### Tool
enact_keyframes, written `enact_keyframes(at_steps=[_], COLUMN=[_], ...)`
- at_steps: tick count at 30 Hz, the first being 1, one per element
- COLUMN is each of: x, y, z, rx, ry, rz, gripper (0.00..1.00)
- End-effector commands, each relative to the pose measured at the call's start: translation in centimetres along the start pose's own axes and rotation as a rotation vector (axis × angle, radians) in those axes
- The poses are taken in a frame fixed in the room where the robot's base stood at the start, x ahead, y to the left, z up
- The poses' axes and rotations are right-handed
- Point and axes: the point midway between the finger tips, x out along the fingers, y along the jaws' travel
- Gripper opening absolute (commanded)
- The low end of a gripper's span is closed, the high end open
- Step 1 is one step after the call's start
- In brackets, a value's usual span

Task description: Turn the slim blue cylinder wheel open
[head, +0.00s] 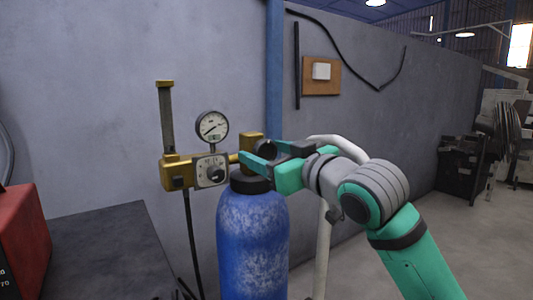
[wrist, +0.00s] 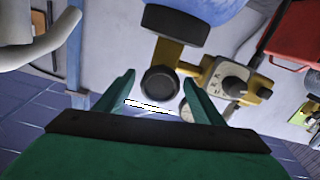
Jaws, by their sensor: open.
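The slim blue cylinder (head: 252,245) stands upright with a black collar (head: 250,183) and a brass valve (head: 248,142) on top. Its wheel is a dark round knob (wrist: 159,83) on the valve, seen face-on in the wrist view. In the head view the wheel (head: 265,147) is small and partly covered by my gripper (head: 262,155). In the wrist view my gripper (wrist: 160,88) is open, with one green finger to each side of the wheel and nothing held. I cannot tell whether the fingers touch the wheel or how far it is turned.
A brass regulator (head: 178,172) with a dial gauge (head: 212,126) sits left of the valve, its hose hanging down. A white pipe (head: 322,240) rises close behind my arm. A dark bench (head: 100,250) with a red box (head: 20,240) is at left.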

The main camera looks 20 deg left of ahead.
Motion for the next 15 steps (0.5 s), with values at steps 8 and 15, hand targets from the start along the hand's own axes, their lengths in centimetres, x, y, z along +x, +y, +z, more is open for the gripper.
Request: enact_keyframes(at_steps=[8, 15], x=[0.02, 0.03], y=[-0.05, -0.07], z=[0.01, 0.01], rx=[0.0, -0.004], ry=[0.0, 0.0], rz=[-0.001, -0.001], gripper=[0.31, 0.21])
